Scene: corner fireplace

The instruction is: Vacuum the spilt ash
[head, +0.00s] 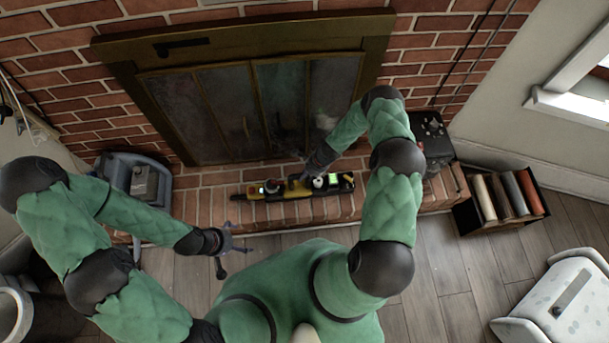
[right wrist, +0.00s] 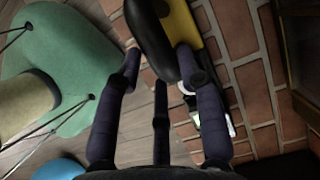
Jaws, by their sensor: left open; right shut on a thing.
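A long yellow and black tool, seemingly the hand vacuum (head: 290,190), lies along the brick hearth in front of the fireplace's glass doors. Its yellow and black body also shows in the right wrist view (right wrist: 184,28). My right gripper (head: 313,177) reaches down to it and is shut on it. In the right wrist view the fingers of the right gripper (right wrist: 160,62) reach the tool, partly hiding it. My left gripper (head: 238,248) is open and empty over the wooden floor, just in front of the hearth. I cannot make out the spilt ash clearly in either view.
A blue-grey machine (head: 137,178) stands at the hearth's left. A dark box (head: 432,140) stands at its right end, near a black crate of rolls (head: 503,196). A white speckled stool (head: 560,305) is at lower right. Wooden floor (head: 440,280) is bare between.

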